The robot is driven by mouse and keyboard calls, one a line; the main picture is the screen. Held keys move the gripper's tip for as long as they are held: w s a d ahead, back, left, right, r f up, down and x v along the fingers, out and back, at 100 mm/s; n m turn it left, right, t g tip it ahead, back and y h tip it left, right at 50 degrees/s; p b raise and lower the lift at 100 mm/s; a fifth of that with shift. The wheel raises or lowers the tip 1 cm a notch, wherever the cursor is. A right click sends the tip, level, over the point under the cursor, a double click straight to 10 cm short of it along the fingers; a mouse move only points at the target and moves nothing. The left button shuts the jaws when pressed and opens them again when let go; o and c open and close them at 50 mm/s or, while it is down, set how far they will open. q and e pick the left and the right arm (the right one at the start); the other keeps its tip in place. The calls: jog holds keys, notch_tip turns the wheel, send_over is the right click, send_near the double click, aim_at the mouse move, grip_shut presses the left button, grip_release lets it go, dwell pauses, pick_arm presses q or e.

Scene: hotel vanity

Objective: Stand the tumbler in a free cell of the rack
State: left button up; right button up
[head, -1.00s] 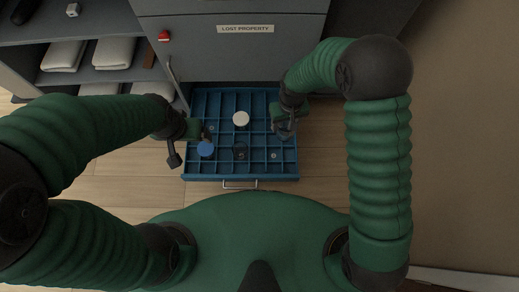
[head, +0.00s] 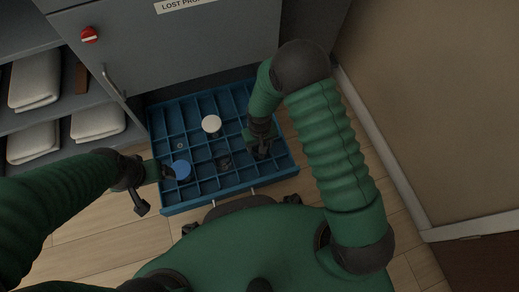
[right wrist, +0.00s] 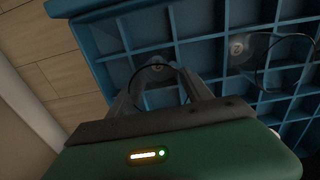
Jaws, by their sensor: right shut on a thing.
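The rack (head: 229,184) is a blue drawer-like tray divided into square cells, below the grey cabinet. My right gripper (head: 262,150) is over its right front part. In the right wrist view the gripper (right wrist: 160,95) is shut on a clear tumbler (right wrist: 133,79), seen as a thin dark rim between the fingers. A cell with a small pale disc shows beyond it; I cannot tell the tumbler's height above it. Another clear glass (head: 222,160) stands in a cell to the left, also in the wrist view (right wrist: 285,50). My left gripper (head: 163,172) is beside a blue-topped item (head: 179,170); its fingers are unclear.
A white-topped item (head: 211,124) stands in a middle cell. A small disc (head: 180,145) lies in a left cell. Several other cells look empty. The cabinet front (head: 190,50) rises behind the rack; shelves with folded towels (head: 97,122) are at the left.

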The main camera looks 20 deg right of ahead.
jog(key=shift+d+f, duration=0.1)
jog(key=shift+f, duration=0.15)
jog(key=shift+c, duration=0.9)
jog(key=shift+d, duration=0.15)
jog(key=o, duration=1.3)
jog(key=shift+f, duration=0.15)
jog(key=o, duration=0.4)
pick_arm(q)
jog(key=shift+d+f, duration=0.15)
jog(key=shift+d, duration=0.05)
pick_arm(e)
jog(key=shift+o, duration=0.2)
jog(key=s+d+r+t+p, duration=0.15)
jog(key=r+p, duration=0.25)
jog(key=r, duration=0.7)
jog(key=s+d+r+g+p, duration=0.15)
jog(key=r+p, duration=0.35)
jog(key=r, duration=0.6)
pick_arm(q)
jog(key=w+v, duration=0.1)
jog(key=v, duration=0.7)
jog(key=shift+w+r, duration=0.2)
jog(key=shift+w, duration=0.15)
pick_arm(e)
jog(key=s+d+r+t, duration=0.2)
jog(key=s+d+r, duration=0.1)
jog(key=s+r, duration=0.4)
jog(key=shift+d+r+m, duration=0.2)
jog(key=shift+d+m, duration=0.1)
jog(key=shift+d, duration=0.1)
